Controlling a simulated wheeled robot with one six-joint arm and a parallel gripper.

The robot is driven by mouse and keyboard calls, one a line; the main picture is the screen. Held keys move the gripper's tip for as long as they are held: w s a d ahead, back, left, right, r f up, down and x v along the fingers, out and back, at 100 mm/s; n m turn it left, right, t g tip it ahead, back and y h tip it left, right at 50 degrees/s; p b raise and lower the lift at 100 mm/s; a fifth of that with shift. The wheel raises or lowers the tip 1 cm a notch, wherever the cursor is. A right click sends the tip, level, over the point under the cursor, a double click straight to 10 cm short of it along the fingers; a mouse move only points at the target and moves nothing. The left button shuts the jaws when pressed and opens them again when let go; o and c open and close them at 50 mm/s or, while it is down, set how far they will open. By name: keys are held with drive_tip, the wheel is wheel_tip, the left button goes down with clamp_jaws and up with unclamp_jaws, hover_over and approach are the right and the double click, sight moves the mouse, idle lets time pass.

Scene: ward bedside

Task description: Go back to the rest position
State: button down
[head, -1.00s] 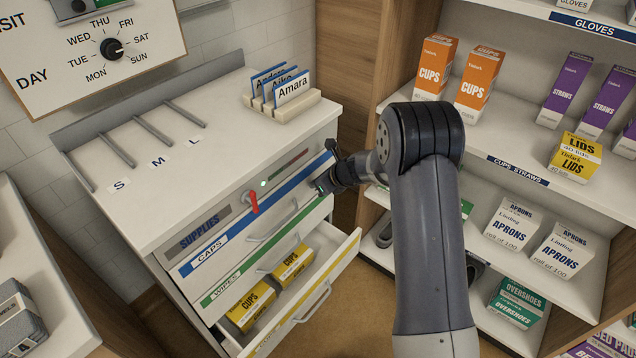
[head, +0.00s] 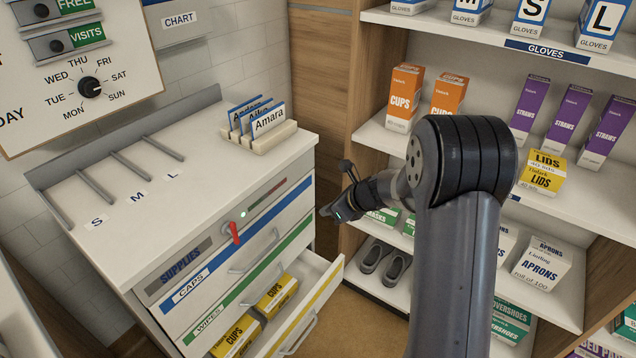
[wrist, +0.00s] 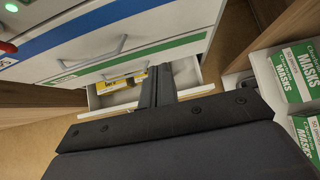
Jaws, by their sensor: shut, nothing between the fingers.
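My gripper (head: 330,212) is shut and empty. In the head view it hangs in the air just right of the supplies cart (head: 132,254), apart from it, at about the height of the upper drawers. In the wrist view my gripper (wrist: 158,82) points down over the open bottom drawer (wrist: 104,98). My arm stands in front of the shelves and hides part of them.
The open yellow-striped drawer (head: 327,289) juts out and holds yellow cup boxes (head: 277,297). The caps and wipes drawers above are shut. The shelf unit (head: 372,132) stands at right, with shoes (head: 383,262) low down. Mask boxes (wrist: 292,75) show at right in the wrist view.

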idle(0.3)
approach(290, 214)
wheel_tip(290, 214, down, 4)
drive_tip(key=w+a, duration=0.2)
drive_tip(key=shift+a+f, duration=0.1)
drive_tip(key=shift+a, duration=0.2)
drive_tip(key=shift+w+a, duration=0.35)
drive_tip(key=shift+a, duration=0.1)
